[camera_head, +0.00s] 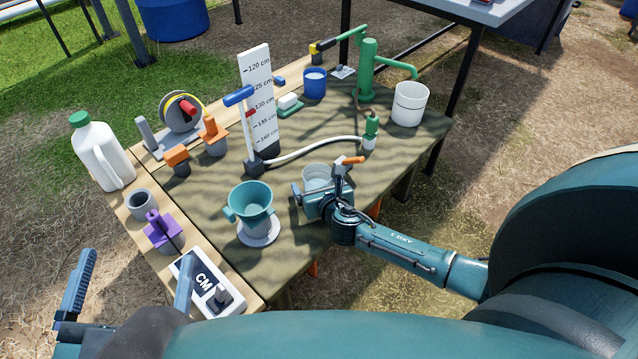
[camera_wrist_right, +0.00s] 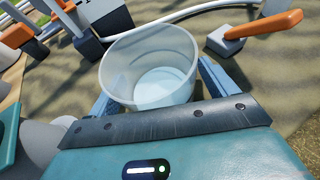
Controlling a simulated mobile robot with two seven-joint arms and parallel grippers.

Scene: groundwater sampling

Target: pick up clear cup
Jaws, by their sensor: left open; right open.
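The clear cup (camera_head: 316,174) stands upright on the table near its front edge, and it fills the middle of the right wrist view (camera_wrist_right: 150,68). My right gripper (camera_head: 312,192) is open at the cup, with one blue finger on each side of it in the wrist view (camera_wrist_right: 160,90). I cannot tell whether the fingers touch the wall. The gripper hides the cup's lower near part in the head view. My left gripper (camera_head: 136,262) is open and empty at the lower left, its fingers wide apart, near the table's left corner.
A teal funnel cup (camera_head: 251,204) on a white base stands left of the clear cup. An orange-handled tool (camera_head: 348,161) is close on its right. A white hose (camera_head: 315,143) runs behind. A white bucket (camera_head: 410,104) and green pump (camera_head: 367,70) stand farther back.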

